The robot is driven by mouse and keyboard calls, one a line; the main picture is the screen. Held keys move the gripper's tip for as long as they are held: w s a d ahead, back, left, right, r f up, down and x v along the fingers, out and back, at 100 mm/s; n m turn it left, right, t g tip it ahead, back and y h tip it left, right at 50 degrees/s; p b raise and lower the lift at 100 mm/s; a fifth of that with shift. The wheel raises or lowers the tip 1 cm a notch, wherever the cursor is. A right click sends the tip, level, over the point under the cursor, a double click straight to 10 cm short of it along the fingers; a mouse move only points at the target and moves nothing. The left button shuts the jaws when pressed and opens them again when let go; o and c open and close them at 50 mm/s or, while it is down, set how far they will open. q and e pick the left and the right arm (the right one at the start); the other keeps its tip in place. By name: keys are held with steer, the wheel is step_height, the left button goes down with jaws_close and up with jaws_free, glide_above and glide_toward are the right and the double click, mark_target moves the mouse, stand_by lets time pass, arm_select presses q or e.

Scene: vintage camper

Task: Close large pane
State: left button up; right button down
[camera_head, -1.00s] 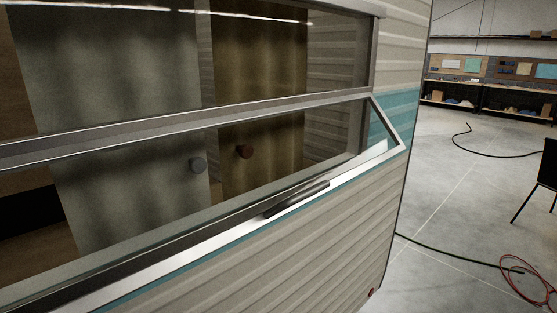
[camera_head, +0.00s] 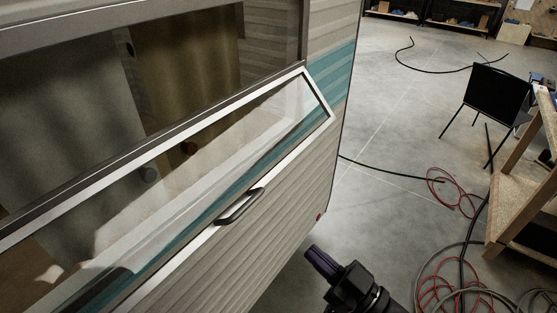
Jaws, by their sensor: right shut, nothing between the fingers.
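The large pane (camera_head: 262,128) is a clear window with a pale metal frame on the camper's side. It is open: it meets the window opening along its top edge, and its lower edge stands out from the wall. A dark bar handle (camera_head: 239,207) sits on its lower rail. My right gripper (camera_head: 315,257) is dark, shut and empty. It shows at the bottom of the view, below and to the right of the handle, apart from the pane. My left gripper is not in view.
The ribbed camper wall (camera_head: 262,248) lies below the pane. Right of the camper is open concrete floor (camera_head: 392,125) with red and black hoses (camera_head: 455,190). A black chair (camera_head: 497,92) and a wooden bench (camera_head: 515,205) stand at the right.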

steer(key=w+a+r+n+g+y+p, duration=0.1)
steer(key=w+a+r+y+p, duration=0.1)
steer(key=w+a+r, duration=0.4)
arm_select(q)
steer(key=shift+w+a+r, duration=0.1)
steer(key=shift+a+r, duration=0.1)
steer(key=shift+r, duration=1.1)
arm_select(e)
steer(key=shift+s+a+f, duration=0.1)
steer(key=shift+a+f, duration=0.2)
steer(key=shift+a, duration=0.4)
steer(key=shift+s+a+f, duration=0.1)
steer(key=shift+a+f, duration=0.15)
steer(key=shift+a, duration=0.4)
steer(key=shift+a+f, duration=0.3)
steer(key=shift+a, duration=0.4)
